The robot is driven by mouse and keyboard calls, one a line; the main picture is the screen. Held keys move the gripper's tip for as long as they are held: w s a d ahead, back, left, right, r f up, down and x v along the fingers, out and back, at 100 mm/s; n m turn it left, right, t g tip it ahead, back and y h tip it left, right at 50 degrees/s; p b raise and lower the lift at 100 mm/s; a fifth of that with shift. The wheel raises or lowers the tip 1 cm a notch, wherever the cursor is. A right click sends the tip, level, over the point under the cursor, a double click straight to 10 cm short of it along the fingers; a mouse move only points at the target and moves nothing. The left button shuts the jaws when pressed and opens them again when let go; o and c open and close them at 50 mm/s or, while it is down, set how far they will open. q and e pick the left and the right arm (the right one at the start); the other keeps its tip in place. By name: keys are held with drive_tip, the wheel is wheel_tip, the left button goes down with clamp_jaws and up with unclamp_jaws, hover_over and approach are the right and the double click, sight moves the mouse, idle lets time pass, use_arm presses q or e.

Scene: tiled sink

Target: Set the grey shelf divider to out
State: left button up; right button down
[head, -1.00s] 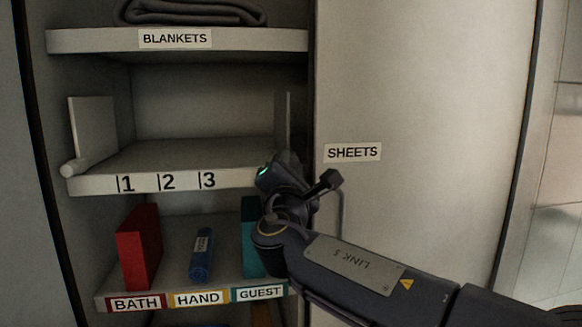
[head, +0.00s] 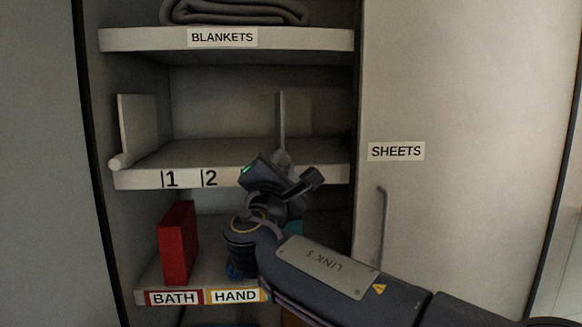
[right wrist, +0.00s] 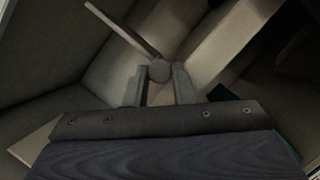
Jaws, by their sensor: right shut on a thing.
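The grey shelf divider (head: 281,118) stands upright on the middle shelf (head: 140,180), right of the shelf's centre and right of the 1 and 2 marks. In the right wrist view its round knob (right wrist: 160,70) sits between my two fingers, and the thin divider panel (right wrist: 122,28) runs back from it. My right gripper (head: 280,165) is shut on this knob at the shelf's front edge; it also shows in the right wrist view (right wrist: 159,84). The 3 mark is hidden behind the gripper. My left gripper is not in view.
A paler divider (head: 135,127) with a knob stands at the shelf's left end. Above is the BLANKETS shelf (head: 130,40). Below are a red item (head: 178,243) and BATH and HAND labels. The SHEETS door (head: 450,110) with a handle (head: 382,225) is at the right.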

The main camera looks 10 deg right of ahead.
drive_tip(key=c, duration=1.6)
unclamp_jaws()
drive_tip(key=shift+a, duration=0.2)
drive_tip(key=shift+c, duration=0.2)
drive_tip(key=o, duration=0.4)
drive_tip(key=shift+a, duration=0.15)
drive_tip(key=shift+o, duration=0.2)
drive_tip(key=shift+s+f, duration=0.15)
drive_tip(key=shift+s, duration=0.1)
drive_tip(key=b+v, duration=0.3)
drive_tip(key=v, duration=0.4)
drive_tip(key=shift+s, duration=0.2)
